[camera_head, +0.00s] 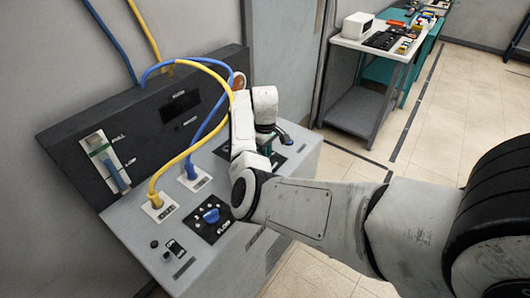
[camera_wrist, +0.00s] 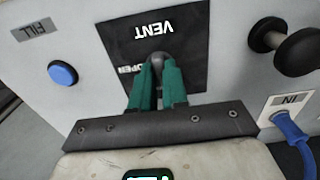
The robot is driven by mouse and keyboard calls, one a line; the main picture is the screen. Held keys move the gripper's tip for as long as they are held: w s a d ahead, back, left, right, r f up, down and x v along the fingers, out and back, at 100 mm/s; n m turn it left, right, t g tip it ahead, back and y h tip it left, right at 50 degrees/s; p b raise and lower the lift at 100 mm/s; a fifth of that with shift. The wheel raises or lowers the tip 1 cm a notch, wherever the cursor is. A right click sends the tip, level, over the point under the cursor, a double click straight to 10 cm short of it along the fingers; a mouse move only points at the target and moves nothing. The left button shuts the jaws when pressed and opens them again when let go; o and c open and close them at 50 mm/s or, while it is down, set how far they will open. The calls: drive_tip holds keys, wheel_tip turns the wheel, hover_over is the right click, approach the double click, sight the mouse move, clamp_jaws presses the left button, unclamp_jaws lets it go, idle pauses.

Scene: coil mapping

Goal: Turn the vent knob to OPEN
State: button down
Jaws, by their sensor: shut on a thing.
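The vent knob (camera_wrist: 158,58) is a grey knob on a black plate (camera_wrist: 190,40) marked VENT, which appears upside down in the wrist view. An OPEN label (camera_wrist: 138,69) sits on the plate, just left of the knob and partly covered by a finger. My gripper (camera_wrist: 160,72) has two teal fingers, one on each side of the knob, shut on it. The knob's pointer is mostly hidden, so its exact angle cannot be told. In the head view my gripper (camera_head: 268,143) is at the right part of the console, and my wrist hides the knob.
The console (camera_head: 255,235) also bears a FLOW dial (camera_head: 211,215), yellow and blue hoses, and a lever gauge (camera_head: 107,160). In the wrist view a black round knob (camera_wrist: 285,48) and a blue IN plug (camera_wrist: 290,127) are at right, a blue button (camera_wrist: 63,74) at left.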

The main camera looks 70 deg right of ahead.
drive_tip(key=shift+m, duration=0.4)
drive_tip(key=m+p, duration=0.1)
drive_tip(key=m, duration=0.2)
drive_tip(key=shift+r+m, duration=0.1)
drive_tip(key=shift+m, duration=0.3)
drive_tip(key=m+p, duration=0.1)
drive_tip(key=m, duration=0.8)
drive_tip(key=shift+m, duration=2)
drive_tip(key=c, duration=1.1)
unclamp_jaws()
drive_tip(key=shift+c, duration=0.2)
